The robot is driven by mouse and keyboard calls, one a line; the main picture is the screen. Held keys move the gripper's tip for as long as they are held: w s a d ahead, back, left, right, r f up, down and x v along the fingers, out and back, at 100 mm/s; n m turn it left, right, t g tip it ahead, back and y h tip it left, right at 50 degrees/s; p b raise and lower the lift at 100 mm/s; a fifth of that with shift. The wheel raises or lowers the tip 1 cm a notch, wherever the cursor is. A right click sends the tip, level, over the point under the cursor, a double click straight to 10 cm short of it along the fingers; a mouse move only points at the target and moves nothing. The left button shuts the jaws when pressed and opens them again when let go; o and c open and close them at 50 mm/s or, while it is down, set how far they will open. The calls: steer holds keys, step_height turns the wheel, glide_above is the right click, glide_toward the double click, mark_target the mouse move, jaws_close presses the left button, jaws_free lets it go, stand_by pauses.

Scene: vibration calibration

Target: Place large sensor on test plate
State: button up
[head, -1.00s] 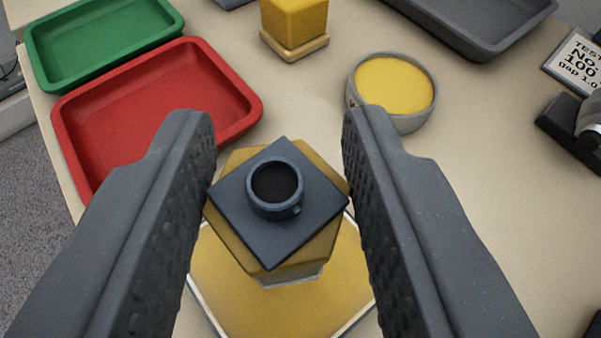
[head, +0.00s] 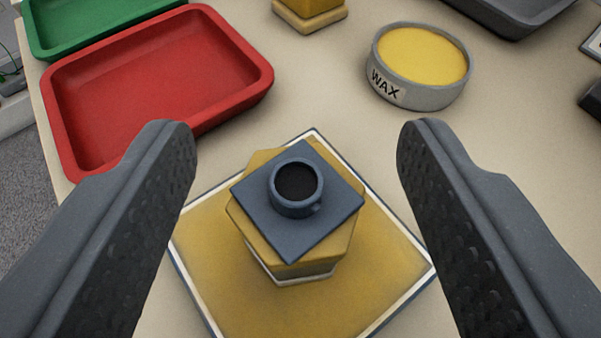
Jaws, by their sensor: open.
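The large sensor (head: 297,262) is a yellow-brown hexagonal block with a dark blue-grey square plate and a round open socket (head: 296,188) on top. It stands upright on the yellow test plate (head: 385,262), which has a white border and dark edge. My gripper (head: 296,150) is open, with one finger on each side of the sensor and a clear gap to both. The sensor's underside is hidden.
A red tray (head: 62,118) and a green tray (head: 85,47) lie at the upper left. A grey wax tub (head: 425,98) stands at the upper right. A yellow block on a base (head: 312,20) and a grey tray (head: 515,28) are at the back. Bare table lies right of the plate.

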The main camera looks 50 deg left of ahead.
steer(key=p+v, duration=0.3)
steer(key=v, duration=0.8)
steer(key=shift+s+d+r+p, duration=0.15)
steer(key=shift+r+p, duration=0.1)
steer(key=shift+p, duration=0.05)
